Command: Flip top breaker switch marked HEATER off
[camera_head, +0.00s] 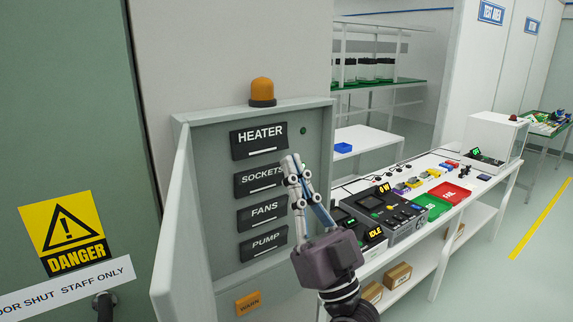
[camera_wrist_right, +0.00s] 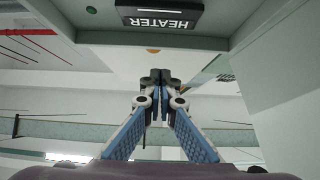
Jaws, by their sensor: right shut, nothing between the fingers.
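The HEATER breaker switch (camera_head: 259,141) is the top one of a column in the open grey breaker box. It is black with white lettering and a thin white line low on its face. In the right wrist view, the HEATER switch (camera_wrist_right: 160,15) appears upside down at the top edge. My right gripper (camera_head: 291,162) is shut and empty, its fingers pointing up in front of the box, right of the SOCKETS switch and lower than HEATER. In the wrist view its closed tips (camera_wrist_right: 156,78) appear below the switch, apart from it. My left gripper is out of view.
Below are the SOCKETS (camera_head: 258,180), FANS (camera_head: 264,212) and PUMP (camera_head: 264,243) switches. The box door (camera_head: 180,225) stands open at left. An orange lamp (camera_head: 262,90) sits on top of the box. A white bench (camera_head: 478,184) with devices and trays stands at right.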

